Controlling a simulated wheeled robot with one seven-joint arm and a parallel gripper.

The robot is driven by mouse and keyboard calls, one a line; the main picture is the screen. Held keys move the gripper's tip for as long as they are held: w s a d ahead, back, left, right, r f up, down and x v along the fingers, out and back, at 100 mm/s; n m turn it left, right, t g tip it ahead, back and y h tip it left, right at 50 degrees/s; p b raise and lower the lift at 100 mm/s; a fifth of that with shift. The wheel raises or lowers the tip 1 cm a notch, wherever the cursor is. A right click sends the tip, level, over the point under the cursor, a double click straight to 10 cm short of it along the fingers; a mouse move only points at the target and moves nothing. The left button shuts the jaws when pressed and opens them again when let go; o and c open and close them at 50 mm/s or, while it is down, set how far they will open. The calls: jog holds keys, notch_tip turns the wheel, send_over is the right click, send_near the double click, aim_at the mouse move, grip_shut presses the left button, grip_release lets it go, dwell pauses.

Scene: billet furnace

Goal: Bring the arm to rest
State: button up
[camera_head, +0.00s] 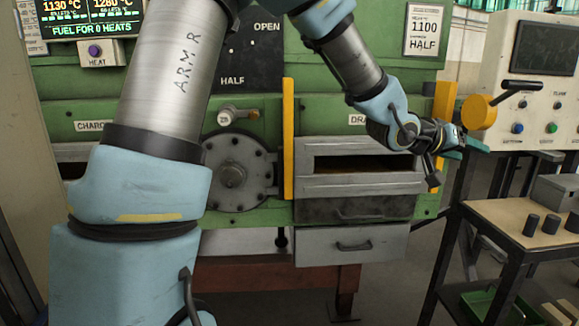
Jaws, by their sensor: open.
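My arm crosses the view from the lower left, over the top edge, and down to the right. My gripper (450,158) is at the right end of the furnace front, beside the draw opening and left of the work table. It is open, and I see nothing held in it. The green furnace (330,105) stands behind the arm. Its draw opening (360,164) shows as a dark slot in a grey frame. A round grey bolted cover (233,175) is on the furnace front.
A yellow upright bar (288,140) stands beside the draw opening. At right, a table (505,215) bears several dark cylinders (550,223) and a grey box (556,190). A control panel (530,125) with a yellow-knobbed lever (479,112) is close to my gripper. A green tray (490,308) is on the lower shelf.

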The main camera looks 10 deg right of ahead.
jog(key=w+a+f+n+t+y, duration=0.1)
jog(key=w+a+f+y, duration=0.25)
jog(key=a, duration=0.65)
jog(key=w+a+f+n+t+y, duration=0.1)
jog(key=w+a+f+n+y, duration=0.25)
jog(key=a, duration=0.65)
jog(key=w+a+f+m+t+y, duration=0.1)
jog(key=w+a+f+y, duration=0.3)
jog(key=a, duration=0.6)
jog(key=s+a+f+n+g+y, duration=0.1)
jog(key=s+a+f+n+g, duration=0.1)
jog(key=s+a, duration=0.4)
jog(key=s+a+f+n+g+y, duration=0.1)
jog(key=s+a, duration=0.4)
jog(key=a, duration=1)
notch_tip(320, 180, down, 2)
jog(key=shift+s+a+f+n+g+y, duration=0.2)
jog(key=shift+s+n+g+y, duration=0.3)
jog(key=shift+g, duration=0.4)
jog(key=shift+w, duration=0.15)
